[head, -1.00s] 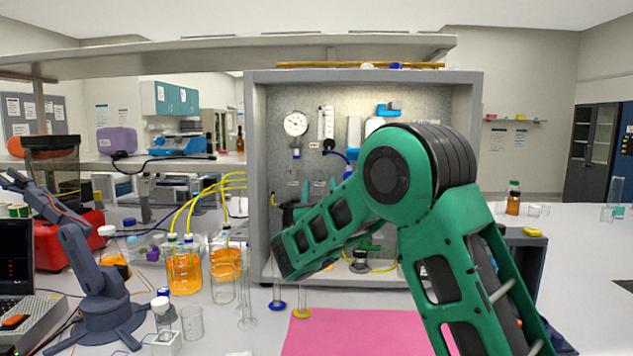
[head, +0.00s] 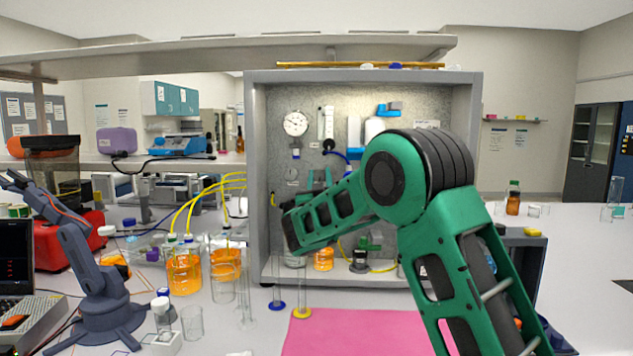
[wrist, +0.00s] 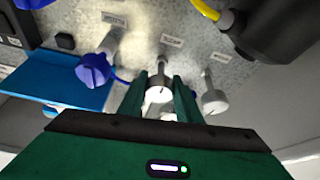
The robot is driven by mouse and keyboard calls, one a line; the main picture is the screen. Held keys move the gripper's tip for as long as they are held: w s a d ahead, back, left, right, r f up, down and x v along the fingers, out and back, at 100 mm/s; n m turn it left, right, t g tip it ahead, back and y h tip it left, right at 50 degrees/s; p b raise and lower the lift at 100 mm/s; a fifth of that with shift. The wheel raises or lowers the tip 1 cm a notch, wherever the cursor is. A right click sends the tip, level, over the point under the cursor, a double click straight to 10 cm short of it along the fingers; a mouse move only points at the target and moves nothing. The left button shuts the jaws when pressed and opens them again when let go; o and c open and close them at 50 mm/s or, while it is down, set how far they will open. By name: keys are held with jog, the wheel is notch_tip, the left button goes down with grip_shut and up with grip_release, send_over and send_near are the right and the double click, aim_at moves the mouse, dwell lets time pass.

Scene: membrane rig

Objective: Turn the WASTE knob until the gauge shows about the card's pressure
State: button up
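The round white gauge (head: 295,123) hangs at the upper left of the rig's back panel; its needle is too small to read. A pale marking, possibly the card (head: 291,174), shows below it, unreadable. In the wrist view a grey-white knob (wrist: 158,92) stands at the tips of my gripper (wrist: 160,82), one finger on each side. I cannot tell whether the fingers touch it. The small labels above the knobs are blurred, so I cannot tell which is WASTE. In the head view my gripper (head: 318,180) is inside the rig, and my arm hides part of the panel.
A blue knob (wrist: 95,70) stands left of the fingers and another grey knob (wrist: 213,100) close on the right. A black fitting with a yellow tube (wrist: 265,25) is at the upper right. The rig's side wall (head: 256,180) stands left of my arm. Orange-filled bottles (head: 184,270) stand outside.

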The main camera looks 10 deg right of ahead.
jog(key=shift+a, duration=0.15)
jog(key=shift+o, duration=0.2)
jog(key=shift+a+m, duration=0.1)
jog(key=shift+m, duration=0.3)
jog(key=shift+m+h, duration=0.6)
jog(key=shift+m, duration=0.3)
jog(key=shift+m+g+h, duration=0.45)
jog(key=shift+m+h, duration=0.35)
jog(key=shift+m, duration=0.75)
jog(key=shift+m+g+h, duration=0.45)
jog(key=shift+m+h, duration=0.35)
jog(key=shift+m, duration=0.75)
jog(key=shift+f+m, duration=0.1)
jog(key=shift+m, duration=0.2)
jog(key=o, duration=1)
jog(key=shift+o, duration=0.2)
